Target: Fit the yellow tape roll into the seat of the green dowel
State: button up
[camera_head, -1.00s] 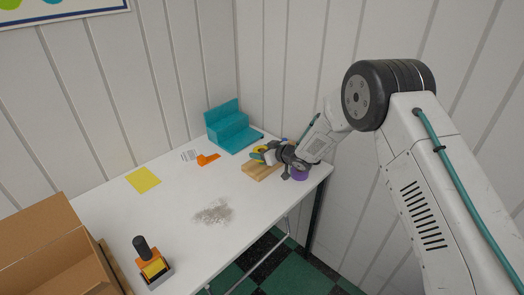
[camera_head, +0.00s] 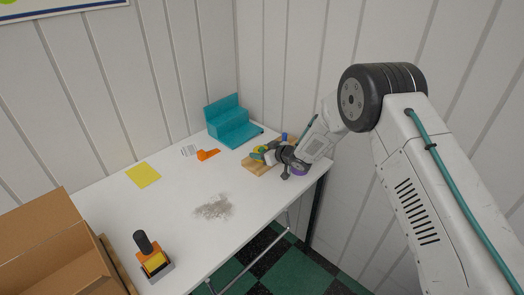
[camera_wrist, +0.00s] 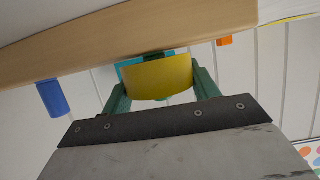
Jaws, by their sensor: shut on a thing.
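My gripper (camera_wrist: 160,85) is shut on the yellow tape roll (camera_wrist: 158,78), which sits between its two green fingers in the wrist view. In the head view the yellow tape roll (camera_head: 257,153) shows small at the gripper (camera_head: 268,154), over the wooden board (camera_head: 254,170) near the table's far right corner. In the wrist view the board (camera_wrist: 60,48) runs close to the roll; I cannot tell whether they touch. I cannot make out the green dowel or its seat; a small dark green patch shows behind the roll.
A blue peg (camera_wrist: 52,97) stands out from the board. A purple round thing (camera_head: 301,170) is beside my gripper. A teal stepped stand (camera_head: 232,125) and an orange thing (camera_head: 208,155) are behind and left. A cardboard box (camera_head: 45,235) and a stamp-like tool (camera_head: 152,258) are near left.

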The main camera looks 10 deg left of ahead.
jog(key=shift+f, duration=0.3)
jog(key=o, duration=1.1)
jog(key=v, duration=0.7)
jog(key=shift+s+d+r, duration=0.2)
jog(key=shift+s+d, duration=0.05)
jog(key=shift+d, duration=0.05)
